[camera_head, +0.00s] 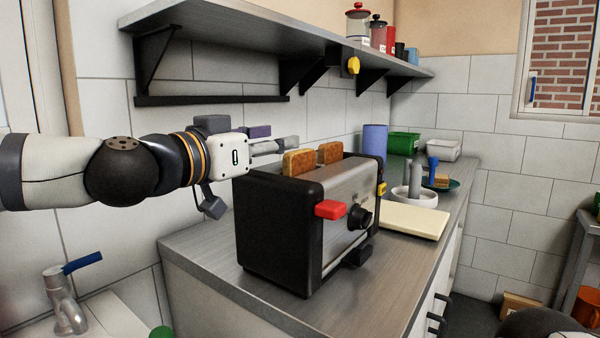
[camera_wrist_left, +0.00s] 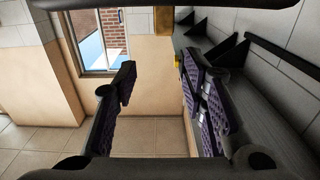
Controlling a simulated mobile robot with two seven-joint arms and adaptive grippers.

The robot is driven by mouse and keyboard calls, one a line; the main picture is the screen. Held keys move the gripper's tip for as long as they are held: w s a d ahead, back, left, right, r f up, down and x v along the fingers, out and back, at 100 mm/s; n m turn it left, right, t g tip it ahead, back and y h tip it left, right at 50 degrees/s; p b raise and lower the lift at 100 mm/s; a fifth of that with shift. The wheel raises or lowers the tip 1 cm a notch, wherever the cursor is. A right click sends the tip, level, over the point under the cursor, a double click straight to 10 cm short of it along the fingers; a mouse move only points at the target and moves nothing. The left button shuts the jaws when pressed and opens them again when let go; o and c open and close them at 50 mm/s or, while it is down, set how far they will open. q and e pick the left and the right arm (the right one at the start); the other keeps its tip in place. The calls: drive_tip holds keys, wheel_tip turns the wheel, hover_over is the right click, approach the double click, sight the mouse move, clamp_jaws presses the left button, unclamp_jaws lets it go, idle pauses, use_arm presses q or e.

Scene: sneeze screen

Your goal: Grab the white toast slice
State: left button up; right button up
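A black and steel toaster (camera_head: 345,185) with a red lever stands on the counter. Two golden-brown toast slices, a nearer one (camera_head: 298,162) and a farther one (camera_head: 330,152), stick up from its slots. A lighter bread slice (camera_head: 441,180) seems to lie on a teal plate (camera_head: 452,186) farther back, partly hidden. No clearly white slice shows. My left gripper (camera_head: 277,139) is behind the toaster, near the nearer slice and apart from it. In the left wrist view, its fingers (camera_wrist_left: 160,82) are spread with nothing between them. My right gripper is not in view.
A metal shelf (camera_head: 290,30) with brackets hangs above my left gripper. Behind the toaster are a cream board (camera_head: 412,222), a white holder (camera_head: 414,199), a blue cylinder (camera_head: 375,139), and green (camera_head: 403,143) and white (camera_head: 444,149) bins. A tap (camera_head: 66,303) is at lower left.

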sight(300, 150)
use_arm(q)
drive_tip(key=f, duration=0.2)
drive_tip(key=w+f, duration=0.1)
drive_tip(key=f, duration=0.1)
drive_tip(key=shift+f, duration=0.1)
drive_tip(key=x, duration=0.5)
drive_tip(key=r+x, duration=0.1)
drive_tip(key=x, duration=0.1)
drive_tip(key=shift+w+d+b, duration=0.15)
drive_tip(key=shift+d+b, duration=0.1)
drive_tip(key=shift+b, duration=0.05)
clamp_jaws()
